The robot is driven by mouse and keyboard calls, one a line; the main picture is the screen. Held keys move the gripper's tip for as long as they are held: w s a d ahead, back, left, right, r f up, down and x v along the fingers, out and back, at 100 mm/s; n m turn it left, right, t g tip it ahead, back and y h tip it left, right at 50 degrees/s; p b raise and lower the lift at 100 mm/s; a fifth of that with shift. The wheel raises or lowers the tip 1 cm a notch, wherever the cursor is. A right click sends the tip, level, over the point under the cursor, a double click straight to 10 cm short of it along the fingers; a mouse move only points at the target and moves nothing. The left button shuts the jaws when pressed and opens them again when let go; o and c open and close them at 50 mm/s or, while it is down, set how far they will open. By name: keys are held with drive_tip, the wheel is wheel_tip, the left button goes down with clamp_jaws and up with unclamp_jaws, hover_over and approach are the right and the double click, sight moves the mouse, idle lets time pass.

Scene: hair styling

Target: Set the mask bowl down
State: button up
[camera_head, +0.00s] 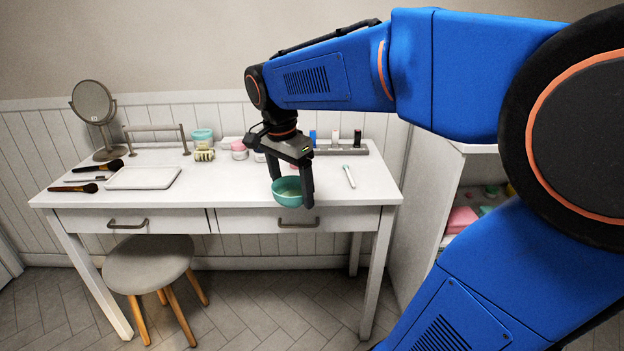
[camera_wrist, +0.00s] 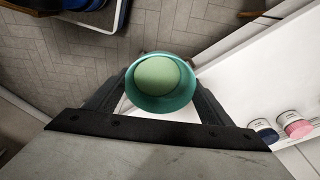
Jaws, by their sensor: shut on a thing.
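The mask bowl (camera_head: 288,197) is small and teal. My gripper (camera_head: 290,183) is shut on it, one finger on each side, near the front edge of the white table (camera_head: 235,185). In the wrist view the bowl (camera_wrist: 160,106) sits upright-looking between my fingers (camera_wrist: 158,98), with pale green mask (camera_wrist: 157,74) inside. Floor shows beyond it there, and the tabletop (camera_wrist: 250,68) lies to its right. I cannot tell whether the bowl's base touches the table.
A pale stick-like tool (camera_head: 349,176) lies right of the bowl. A grey rack (camera_head: 340,150) with bottles and several jars (camera_head: 239,151) stand behind. A white tray (camera_head: 144,177), brushes (camera_head: 99,166) and a mirror (camera_head: 93,103) are at left. The table between tray and bowl is clear.

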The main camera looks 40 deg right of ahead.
drive_tip(key=shift+d+f, duration=0.1)
drive_tip(key=shift+d, duration=0.1)
drive_tip(key=w+d, duration=0.3)
drive_tip(key=w, duration=0.1)
drive_tip(key=w+d, duration=0.3)
drive_tip(key=w, duration=0.2)
drive_tip(key=w+d, duration=0.3)
drive_tip(key=w, duration=0.2)
drive_tip(key=shift+w+d, duration=0.15)
drive_tip(key=shift+d, duration=0.25)
drive_tip(key=shift+f, duration=1.75)
drive_tip(key=shift+f, duration=0.15)
drive_tip(key=o, duration=1.1)
